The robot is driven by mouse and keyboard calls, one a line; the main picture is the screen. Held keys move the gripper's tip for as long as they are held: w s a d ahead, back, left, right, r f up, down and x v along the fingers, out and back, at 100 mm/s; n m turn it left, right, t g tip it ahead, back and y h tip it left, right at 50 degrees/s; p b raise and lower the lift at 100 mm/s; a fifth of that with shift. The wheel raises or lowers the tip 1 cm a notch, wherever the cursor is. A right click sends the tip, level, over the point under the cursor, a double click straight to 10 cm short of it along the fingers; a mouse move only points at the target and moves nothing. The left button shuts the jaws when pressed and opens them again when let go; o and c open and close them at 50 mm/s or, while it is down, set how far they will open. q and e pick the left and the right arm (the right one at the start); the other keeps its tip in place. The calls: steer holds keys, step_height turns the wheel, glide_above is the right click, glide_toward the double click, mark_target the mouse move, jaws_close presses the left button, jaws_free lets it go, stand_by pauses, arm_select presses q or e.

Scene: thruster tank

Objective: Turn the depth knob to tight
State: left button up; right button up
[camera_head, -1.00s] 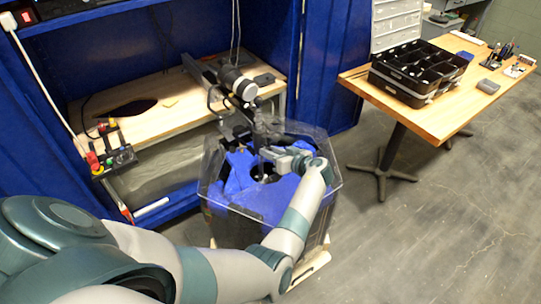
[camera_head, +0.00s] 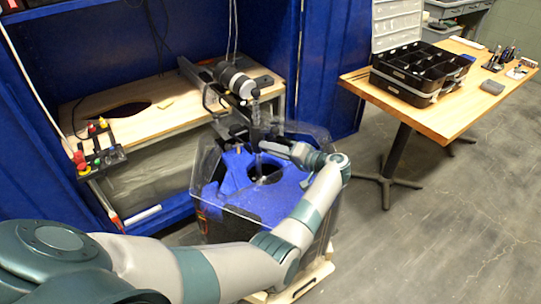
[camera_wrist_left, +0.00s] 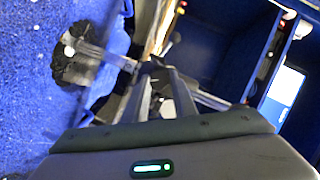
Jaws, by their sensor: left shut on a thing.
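The clear-lidded tank with blue inside (camera_head: 235,195) stands in front of the bench. The thruster's dark upright shaft (camera_head: 258,138) rises at the tank, below a black motor head with a grey band (camera_head: 236,80). My left gripper (camera_head: 272,147) reaches the shaft from the right. In the left wrist view its fingers (camera_wrist_left: 158,75) are shut on a small dark part beside the shaft, apparently the depth knob (camera_wrist_left: 150,67); the fingers mostly hide it. A metal rod there leads to a dark round, rough-edged part (camera_wrist_left: 78,55). The knob's marking is not readable. My right gripper is not in view.
A wooden bench (camera_head: 150,118) stands in the blue enclosure behind the tank. A control box with coloured buttons (camera_head: 100,158) hangs at its left front. A wooden table (camera_head: 440,115) with a black organiser (camera_head: 415,75) stands at right. Grey floor lies open between tank and table.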

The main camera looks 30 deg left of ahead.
arm_select(q)
steer(key=shift+w+f+m+g+y+b, duration=0.15)
steer(key=shift+m+y+b, duration=0.25)
steer(key=shift+m+b, duration=0.45)
steer(key=shift+s+m+g+y+b, duration=0.1)
steer(key=shift+m+g+y+b, duration=0.25)
steer(key=shift+m, duration=0.8)
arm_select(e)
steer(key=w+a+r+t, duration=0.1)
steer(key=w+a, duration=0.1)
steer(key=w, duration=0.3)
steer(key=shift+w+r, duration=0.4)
arm_select(q)
steer(key=shift+t, duration=0.3)
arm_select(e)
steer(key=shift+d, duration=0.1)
arm_select(q)
steer(key=o, duration=1)
steer(key=shift+w, duration=0.1)
steer(key=shift+o, duration=0.2)
steer(key=shift+d, duration=0.1)
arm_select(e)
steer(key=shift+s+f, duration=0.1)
